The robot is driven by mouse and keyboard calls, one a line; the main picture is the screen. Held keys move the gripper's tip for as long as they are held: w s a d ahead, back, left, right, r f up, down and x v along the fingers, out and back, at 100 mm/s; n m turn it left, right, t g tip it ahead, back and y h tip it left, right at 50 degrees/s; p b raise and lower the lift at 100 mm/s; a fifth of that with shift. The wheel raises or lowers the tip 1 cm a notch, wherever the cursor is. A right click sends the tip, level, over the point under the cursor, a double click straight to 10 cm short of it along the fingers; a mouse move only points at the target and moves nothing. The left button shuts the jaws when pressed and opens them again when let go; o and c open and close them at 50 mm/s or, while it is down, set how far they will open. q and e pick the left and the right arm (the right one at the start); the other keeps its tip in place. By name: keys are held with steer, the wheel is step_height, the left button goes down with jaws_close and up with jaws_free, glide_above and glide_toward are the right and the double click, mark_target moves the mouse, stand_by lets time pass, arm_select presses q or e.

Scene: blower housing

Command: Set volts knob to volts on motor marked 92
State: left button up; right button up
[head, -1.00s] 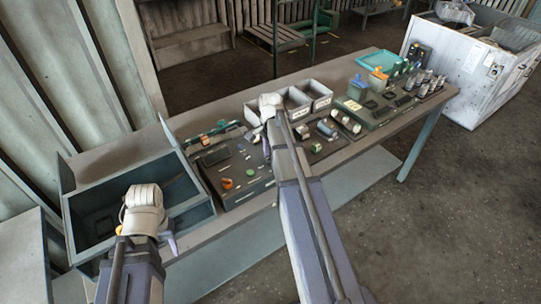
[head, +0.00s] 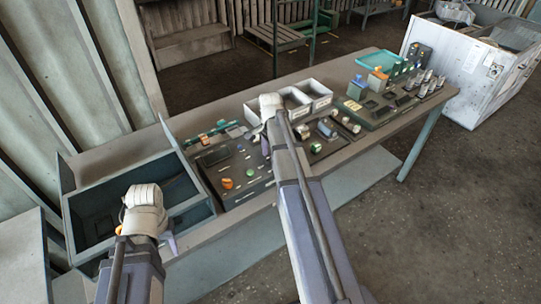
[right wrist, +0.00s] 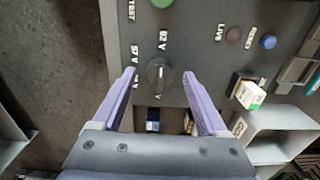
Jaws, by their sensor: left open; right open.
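In the right wrist view a round dark knob (right wrist: 158,73) sits on a grey panel (right wrist: 203,32). Voltage labels stand beside it, one like 57 V and one like 92 V or 82 V, with a V below. A pale line crosses the knob roughly up and down; which end points is unclear. My right gripper (right wrist: 159,75) is open, its purple fingers on either side of the knob; contact cannot be told. In the head view my arm hides it. My left gripper (head: 170,242) is mostly hidden behind its wrist, near the grey tray. I cannot identify the marked motor.
A grey bin (right wrist: 275,120) with a number label and a white box with a green end (right wrist: 249,94) are right of the panel. In the head view, an open grey tray (head: 190,212) is at the table's left end. Several parts crowd the right half of the table (head: 385,135).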

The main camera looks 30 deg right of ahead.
mark_target(270, 157)
steer(key=shift+r, duration=0.1)
step_height(270, 157, up, 8)
steer(key=p, duration=0.8)
steer(key=shift+f, duration=0.2)
steer(key=s+a+n, duration=0.6)
steer(key=a+n, duration=0.3)
steer(key=a, duration=0.1)
steer(key=s+a+n, duration=0.6)
steer(key=a+n, duration=0.3)
steer(key=a, duration=0.1)
steer(key=s+a+f+n+b, duration=0.1)
steer(key=s+a+f+b, duration=0.1)
steer(key=a, duration=0.3)
steer(key=s+a+f+n+h+b, duration=0.1)
steer(key=s+a+f+n+b, duration=0.1)
steer(key=a+f+b, duration=0.3)
steer(key=shift+s+a, duration=0.2)
steer(key=shift+s, duration=0.15)
